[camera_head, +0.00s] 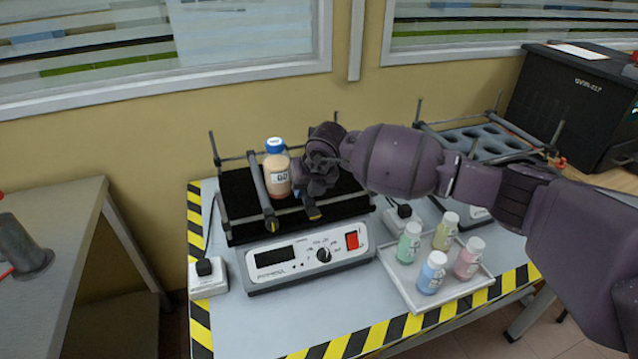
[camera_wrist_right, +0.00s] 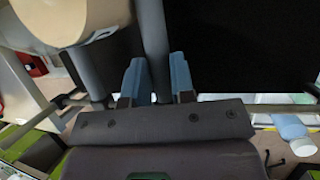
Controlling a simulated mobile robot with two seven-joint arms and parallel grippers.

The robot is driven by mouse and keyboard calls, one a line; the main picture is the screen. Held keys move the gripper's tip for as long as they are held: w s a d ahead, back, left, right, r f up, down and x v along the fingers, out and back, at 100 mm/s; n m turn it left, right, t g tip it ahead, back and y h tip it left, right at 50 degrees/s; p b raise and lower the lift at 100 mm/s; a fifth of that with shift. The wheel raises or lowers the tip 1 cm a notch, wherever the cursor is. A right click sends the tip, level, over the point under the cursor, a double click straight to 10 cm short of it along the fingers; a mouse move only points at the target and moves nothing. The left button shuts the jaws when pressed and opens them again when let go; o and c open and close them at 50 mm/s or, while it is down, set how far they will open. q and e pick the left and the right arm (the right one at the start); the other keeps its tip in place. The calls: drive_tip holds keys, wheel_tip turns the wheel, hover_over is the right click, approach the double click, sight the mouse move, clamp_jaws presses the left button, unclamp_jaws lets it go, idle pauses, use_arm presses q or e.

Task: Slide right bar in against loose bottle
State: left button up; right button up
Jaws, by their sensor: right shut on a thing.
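The loose bottle (camera_head: 278,170), with a blue cap and orange-tan contents, stands upright on the black shaker platform (camera_head: 345,207). The left bar (camera_head: 262,196) runs front to back along the bottle's left side. The right bar (camera_head: 313,211) is on its right, mostly hidden by my right gripper in the head view. My right gripper (camera_head: 312,186) is shut on it. In the right wrist view the right bar (camera_wrist_right: 153,45) lies between the blue fingertips (camera_wrist_right: 157,82), close beside the bottle (camera_wrist_right: 75,20); I cannot tell whether they touch. My left gripper is out of view.
The shaker's control box (camera_head: 308,262) faces front. A white tray (camera_head: 405,286) with several capped bottles stands to its right. A second shaker with a blue rack (camera_head: 470,142) and a black machine (camera_head: 575,95) are farther right. Upright rods stand at the platform's corners.

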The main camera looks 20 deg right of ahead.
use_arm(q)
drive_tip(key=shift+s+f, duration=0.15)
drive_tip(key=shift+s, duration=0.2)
use_arm(e)
drive_tip(key=shift+a, duration=0.2)
drive_tip(key=o, duration=0.9)
drive_tip(key=shift+s+d+r, duration=0.1)
drive_tip(key=shift+s+r, duration=0.05)
drive_tip(key=shift+r, duration=0.3)
drive_tip(key=v, duration=0.4)
drive_tip(key=shift+d+r+p, duration=0.1)
drive_tip(key=shift+r+p, duration=0.05)
drive_tip(key=shift+p, duration=0.25)
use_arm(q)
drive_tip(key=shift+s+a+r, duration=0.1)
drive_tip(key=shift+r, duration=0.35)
use_arm(e)
drive_tip(key=v, duration=0.5)
drive_tip(key=shift+s+r, duration=0.2)
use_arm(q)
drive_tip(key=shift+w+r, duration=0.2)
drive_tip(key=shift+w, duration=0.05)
